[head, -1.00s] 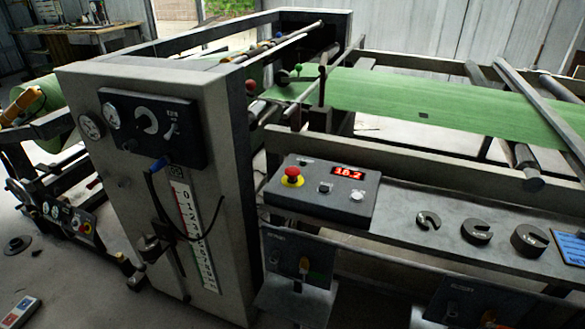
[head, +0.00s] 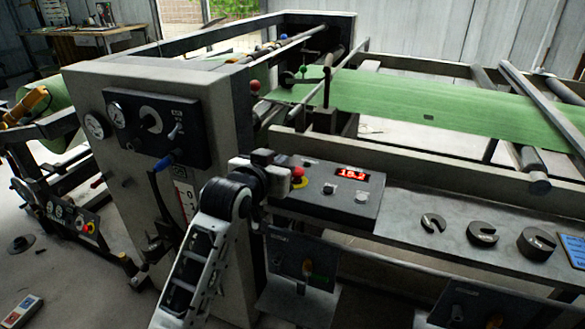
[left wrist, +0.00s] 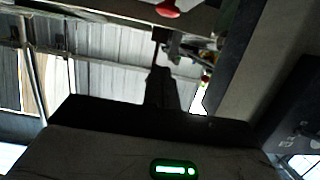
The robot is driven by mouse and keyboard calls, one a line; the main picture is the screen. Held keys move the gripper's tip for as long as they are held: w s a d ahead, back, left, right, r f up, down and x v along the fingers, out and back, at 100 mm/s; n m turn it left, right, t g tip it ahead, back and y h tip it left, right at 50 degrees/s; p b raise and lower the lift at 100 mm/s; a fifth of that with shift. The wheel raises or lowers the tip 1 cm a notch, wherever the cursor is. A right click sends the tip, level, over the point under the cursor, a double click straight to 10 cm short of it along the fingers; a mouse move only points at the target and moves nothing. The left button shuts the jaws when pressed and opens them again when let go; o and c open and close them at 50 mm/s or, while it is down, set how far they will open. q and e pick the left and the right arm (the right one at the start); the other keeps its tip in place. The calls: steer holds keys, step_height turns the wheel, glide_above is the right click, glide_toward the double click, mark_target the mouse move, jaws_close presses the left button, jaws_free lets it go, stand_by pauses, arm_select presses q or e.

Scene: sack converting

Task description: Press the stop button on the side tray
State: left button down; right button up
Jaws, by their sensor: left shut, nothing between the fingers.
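The stop button is a red mushroom cap (head: 298,172) on a yellow base, at the left end of the dark control box on the side tray (head: 400,213). My left gripper (head: 284,177) is in front of and just left of the button in the head view, and hides part of its cap and base. I cannot tell whether it touches the button. In the left wrist view its dark fingers (left wrist: 158,74) are together and empty. A red knob (left wrist: 168,8) shows at the top there; I cannot tell which one it is. My right gripper is not in view.
Several slotted dark weights (head: 482,233) lie on the tray to the right. A grey machine post (head: 222,120) stands left of the box. A rail runs behind it, below the green web (head: 420,105).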

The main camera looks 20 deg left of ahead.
arm_select(q)
glide_above(297, 174)
steer(key=s, duration=0.1)
steer(key=shift+a+f, duration=0.2)
steer(key=shift+f, duration=0.25)
steer(key=shift+a+f, duration=0.2)
steer(key=shift+f, duration=0.25)
step_height(297, 174, down, 3)
steer(key=shift+w+r, duration=0.1)
steer(key=shift+r, duration=0.1)
steer(key=shift+f, duration=0.75)
